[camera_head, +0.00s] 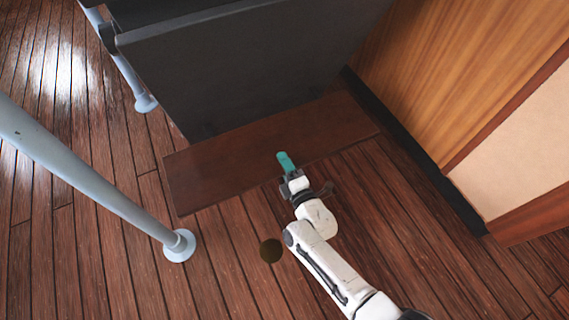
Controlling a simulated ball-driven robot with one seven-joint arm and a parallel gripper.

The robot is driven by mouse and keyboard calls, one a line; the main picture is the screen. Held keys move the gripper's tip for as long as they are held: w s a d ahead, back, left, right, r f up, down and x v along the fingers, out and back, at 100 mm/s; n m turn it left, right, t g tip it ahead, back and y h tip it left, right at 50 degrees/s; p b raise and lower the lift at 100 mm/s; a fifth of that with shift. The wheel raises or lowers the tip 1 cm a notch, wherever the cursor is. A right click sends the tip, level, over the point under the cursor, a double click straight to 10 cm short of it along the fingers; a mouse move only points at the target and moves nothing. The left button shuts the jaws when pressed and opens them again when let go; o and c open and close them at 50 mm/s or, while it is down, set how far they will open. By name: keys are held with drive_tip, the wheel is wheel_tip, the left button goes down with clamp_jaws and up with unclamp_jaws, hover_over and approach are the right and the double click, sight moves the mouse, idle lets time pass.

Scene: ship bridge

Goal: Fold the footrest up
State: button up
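The footrest (225,165) is a flat, reddish-brown wooden board. It sticks out low along the foot of a dark grey panel, folded down and roughly level. My gripper (285,160) reaches in from the lower right. Its teal fingertips show over the front part of the board, right of its middle. I cannot tell whether they touch the board or hover above it. The fingers look like one narrow teal piece, so their opening does not show. Nothing is visibly held.
The dark panel (230,70) rises behind the board. A pale metal post (90,170) stands at the left, another (128,82) behind it. A wood-panelled wall (450,70) closes the right side. Plank floor in front is mostly clear.

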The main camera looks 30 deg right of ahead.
clamp_jaws()
idle(0.4)
